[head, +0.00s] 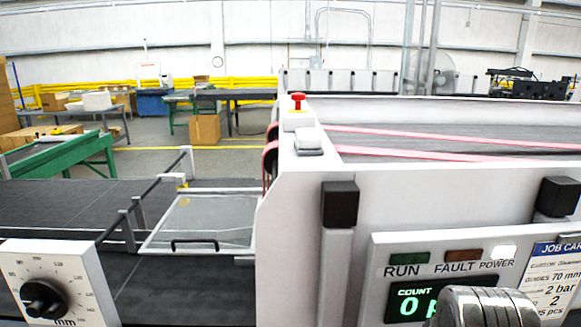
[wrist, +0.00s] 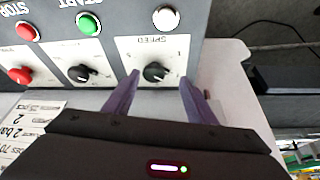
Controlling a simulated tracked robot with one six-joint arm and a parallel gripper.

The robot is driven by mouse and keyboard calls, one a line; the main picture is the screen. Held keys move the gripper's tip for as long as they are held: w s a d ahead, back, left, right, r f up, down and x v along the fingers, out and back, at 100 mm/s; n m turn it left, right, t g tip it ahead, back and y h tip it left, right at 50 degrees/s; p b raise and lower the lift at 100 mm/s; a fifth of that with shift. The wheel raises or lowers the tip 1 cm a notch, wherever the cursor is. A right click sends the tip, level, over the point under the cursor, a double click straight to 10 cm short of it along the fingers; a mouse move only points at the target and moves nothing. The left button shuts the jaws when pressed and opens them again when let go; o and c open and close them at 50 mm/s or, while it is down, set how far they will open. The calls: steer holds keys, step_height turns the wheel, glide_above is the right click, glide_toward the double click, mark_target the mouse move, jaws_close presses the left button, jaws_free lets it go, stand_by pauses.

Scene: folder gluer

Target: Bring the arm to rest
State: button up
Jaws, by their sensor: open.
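My gripper (wrist: 153,92) shows in the wrist view with its two purple fingers apart and nothing between them. The fingers point at a grey control panel (wrist: 230,18), seen upside down. A black speed knob (wrist: 155,72) appears between the fingertips; I cannot tell whether they touch it. In the head view a ribbed metallic part, likely of my arm, shows at the bottom right; the gripper is not visible there.
A second black knob (wrist: 82,73), a green start button (wrist: 88,24) and red buttons (wrist: 26,31) sit beside the speed knob. The folder gluer (head: 300,200) fills the right of the head view, with a display panel (head: 412,300). A clear guard (head: 203,222) lies over the dark conveyor (head: 60,205).

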steer(key=shift+n+t+y, duration=0.4)
steer(key=shift+n, duration=0.5)
steer(key=a, duration=0.1)
steer(key=s+a, duration=0.1)
steer(key=a, duration=0.1)
steer(key=s+a, duration=0.1)
steer(key=shift+a+r, duration=0.25)
steer(key=shift+a, duration=0.05)
steer(key=shift+a+r, duration=0.1)
steer(key=shift+a, duration=0.25)
steer(key=shift+d, duration=0.2)
